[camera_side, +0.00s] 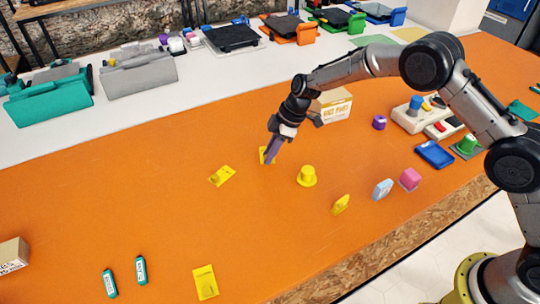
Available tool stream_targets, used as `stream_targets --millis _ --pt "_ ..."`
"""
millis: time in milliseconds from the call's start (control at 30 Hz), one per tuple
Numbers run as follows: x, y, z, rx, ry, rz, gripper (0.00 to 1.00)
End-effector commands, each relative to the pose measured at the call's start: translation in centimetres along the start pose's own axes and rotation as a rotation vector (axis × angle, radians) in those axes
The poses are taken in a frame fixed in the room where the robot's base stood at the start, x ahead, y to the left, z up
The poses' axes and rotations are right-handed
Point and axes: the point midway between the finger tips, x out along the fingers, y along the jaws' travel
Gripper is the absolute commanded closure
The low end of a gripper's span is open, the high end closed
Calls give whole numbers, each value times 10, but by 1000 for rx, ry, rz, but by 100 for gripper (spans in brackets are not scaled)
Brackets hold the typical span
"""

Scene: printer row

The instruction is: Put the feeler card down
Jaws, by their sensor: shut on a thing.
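My gripper (269,157) is at the middle of the orange table, pointing down and shut on a small yellow card. The card, which looks like the feeler card (263,154), shows as a thin yellow piece at the left side of the fingers. The fingers hide much of it. It is at or just above the table surface; I cannot tell whether it touches.
A yellow piece (222,175) lies left of my gripper, and a yellow knob-shaped part (307,176) stands to its right. A yellow card (205,282) lies near the front. The orange table (120,195) is bare at left.

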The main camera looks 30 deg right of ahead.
Motion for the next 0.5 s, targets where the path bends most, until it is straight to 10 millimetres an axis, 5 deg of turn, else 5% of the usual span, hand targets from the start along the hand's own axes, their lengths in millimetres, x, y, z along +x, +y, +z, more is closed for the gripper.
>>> stream_targets --millis 467,500 --pt "15 0 6 1 1 0 100" --pt "15 0 6 0 1 0 76"
